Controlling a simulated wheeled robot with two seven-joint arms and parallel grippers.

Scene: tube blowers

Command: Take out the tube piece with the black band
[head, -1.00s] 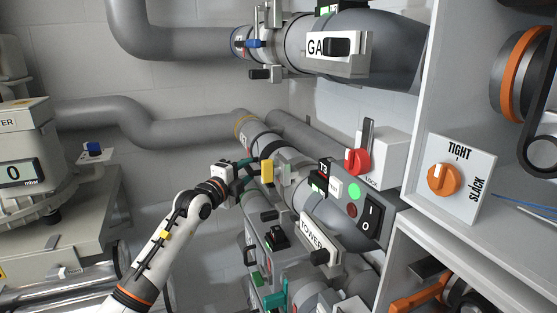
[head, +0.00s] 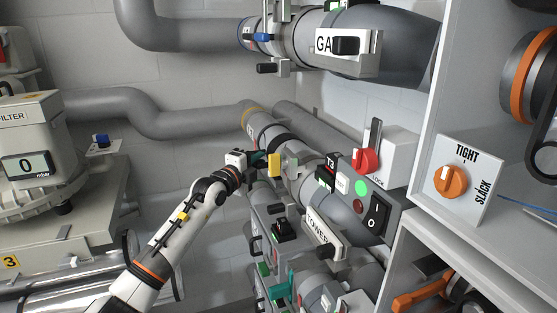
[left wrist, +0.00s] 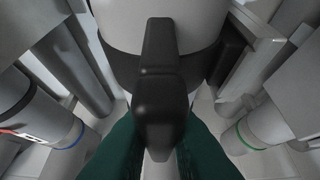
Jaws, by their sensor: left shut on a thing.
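The tube piece with the black band (left wrist: 115,62) fills the top of the left wrist view as a pale round tube with a dark band around it. A black handle (left wrist: 160,55) stands out from it. My left gripper (left wrist: 160,145) has its green fingers on both sides of the handle's rounded end and is shut on it. In the head view my left gripper (head: 258,159) reaches the lower grey pipe run, just left of a yellow block (head: 275,165). A dark band (head: 279,141) shows on the pipe there. My right gripper is not in view.
The T3 panel (head: 372,212) with a red lever (head: 364,160) stands right of the pipe. The TOWER label (head: 318,231) sits below, the GA pipe (head: 310,35) runs above. A filter unit (head: 30,165) is at left. Neighbouring pipes flank the gripper closely.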

